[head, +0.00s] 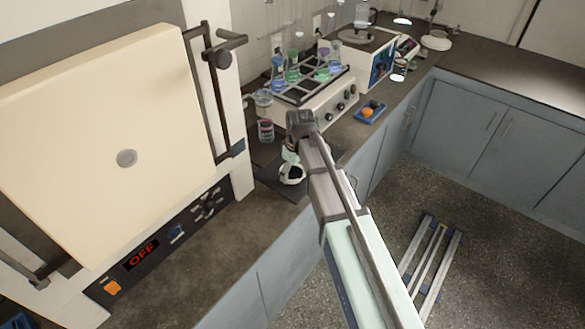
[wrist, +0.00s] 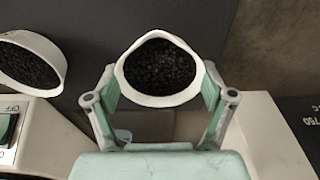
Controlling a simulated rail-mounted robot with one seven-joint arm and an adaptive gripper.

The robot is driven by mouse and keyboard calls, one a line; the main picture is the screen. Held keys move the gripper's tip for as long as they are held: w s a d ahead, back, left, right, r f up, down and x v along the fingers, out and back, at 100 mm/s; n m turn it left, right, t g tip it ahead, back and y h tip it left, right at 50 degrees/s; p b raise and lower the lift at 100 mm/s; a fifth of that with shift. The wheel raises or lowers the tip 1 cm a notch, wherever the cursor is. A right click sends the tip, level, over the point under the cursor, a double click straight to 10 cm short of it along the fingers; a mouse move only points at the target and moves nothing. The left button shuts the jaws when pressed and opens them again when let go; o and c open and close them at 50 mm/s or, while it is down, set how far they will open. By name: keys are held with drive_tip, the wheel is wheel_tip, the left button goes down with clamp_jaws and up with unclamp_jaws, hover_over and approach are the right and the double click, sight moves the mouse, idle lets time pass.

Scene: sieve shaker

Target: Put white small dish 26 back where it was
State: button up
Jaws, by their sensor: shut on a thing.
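A white small dish (wrist: 128,78) filled with dark granules sits between the fingers of my gripper (wrist: 160,88), which is shut on it. The dish's rim faces the wrist camera. In the head view the white dish (head: 292,180) shows below my gripper (head: 291,157), over a dark mat on the counter. I cannot tell whether the dish touches the mat. No number is readable on the dish. A second white dish (wrist: 55,50) with dark granules is at the left edge of the wrist view, by a pale device with a green switch.
The dark mat (head: 268,182) lies between the large cream oven (head: 90,110) and a shaker (head: 315,108) holding several flasks. A jar (head: 266,131) stands behind the mat. The counter in front of the oven is clear.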

drive_tip(key=shift+f, duration=0.3)
drive_tip(key=o, duration=1.2)
drive_tip(key=shift+c, duration=0.2)
